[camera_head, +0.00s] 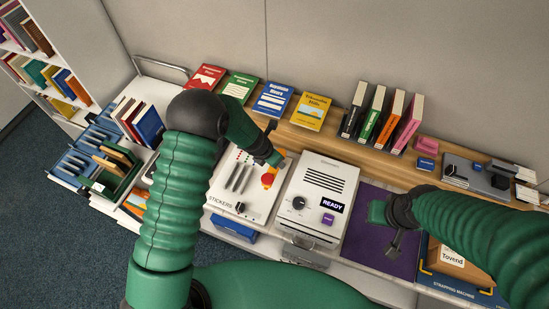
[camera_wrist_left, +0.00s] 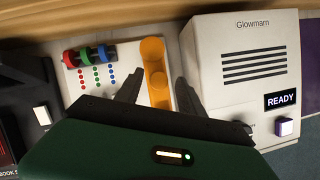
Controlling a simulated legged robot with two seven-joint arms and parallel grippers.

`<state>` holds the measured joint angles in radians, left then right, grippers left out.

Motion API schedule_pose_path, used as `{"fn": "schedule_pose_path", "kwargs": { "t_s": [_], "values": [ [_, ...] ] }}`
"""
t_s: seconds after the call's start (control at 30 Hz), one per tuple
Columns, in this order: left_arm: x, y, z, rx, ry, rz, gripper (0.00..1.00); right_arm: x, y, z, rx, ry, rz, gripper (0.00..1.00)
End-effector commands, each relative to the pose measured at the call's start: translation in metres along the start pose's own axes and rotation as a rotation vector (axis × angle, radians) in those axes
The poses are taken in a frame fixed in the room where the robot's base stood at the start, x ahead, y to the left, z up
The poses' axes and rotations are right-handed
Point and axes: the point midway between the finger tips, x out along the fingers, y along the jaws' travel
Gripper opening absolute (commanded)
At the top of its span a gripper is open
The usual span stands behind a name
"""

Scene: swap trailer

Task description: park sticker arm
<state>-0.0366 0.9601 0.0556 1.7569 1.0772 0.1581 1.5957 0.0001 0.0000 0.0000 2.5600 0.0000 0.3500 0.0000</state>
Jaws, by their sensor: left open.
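The white sticker panel (camera_head: 228,205), labelled STICKERS, lies on the bench with rows of coloured dots and several dark slots. An orange arm-like piece (camera_wrist_left: 155,75) with a rounded end is on the panel; part of it shows in the head view (camera_head: 268,180). My left gripper (camera_wrist_left: 157,92) is open, its two fingers apart on either side of the orange piece; I cannot tell whether they touch it. In the head view my left gripper (camera_head: 273,160) is over the panel's upper right. My right gripper (camera_head: 393,250) hangs over a purple mat; its opening is unclear.
Right of the panel stands a white Glowmam machine (camera_head: 318,185) with a READY display. Red, green and blue rolls (camera_wrist_left: 90,55) sit at the panel's end. Books (camera_head: 272,98) line the back shelf. A purple mat (camera_head: 365,240) and a Tovend parcel (camera_head: 455,262) are at right.

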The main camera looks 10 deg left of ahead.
Motion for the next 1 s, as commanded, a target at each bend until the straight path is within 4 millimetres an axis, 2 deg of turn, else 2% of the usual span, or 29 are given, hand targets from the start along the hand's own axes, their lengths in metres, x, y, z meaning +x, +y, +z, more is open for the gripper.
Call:
{"fn": "schedule_pose_path", "kwargs": {
  "t_s": [0.17,0.27,0.5,0.63,0.8,1.0],
  "values": [
    [-0.017,0.001,0.001,0.001,-0.001,0.002,0.46,0.000,0.000,0.000,0.000,0.000,0.000,0.00],
    [-0.042,0.001,0.002,0.002,-0.002,0.003,0.46,0.000,0.000,0.000,0.000,0.000,0.000,0.00],
    [-0.115,-0.001,0.003,0.002,-0.003,0.002,0.46,-0.007,0.000,-0.002,0.000,0.000,0.000,0.00],
    [-0.145,-0.001,0.003,0.003,-0.002,0.001,0.46,-0.011,0.000,-0.003,0.000,0.000,0.000,0.00],
    [-0.164,-0.001,0.003,0.001,0.001,0.000,0.46,-0.013,0.000,-0.003,0.000,0.000,0.000,0.00],
    [-0.167,-0.001,0.002,0.001,0.002,-0.001,0.46,-0.012,0.000,-0.003,0.000,0.000,0.000,0.00]
  ]
}}
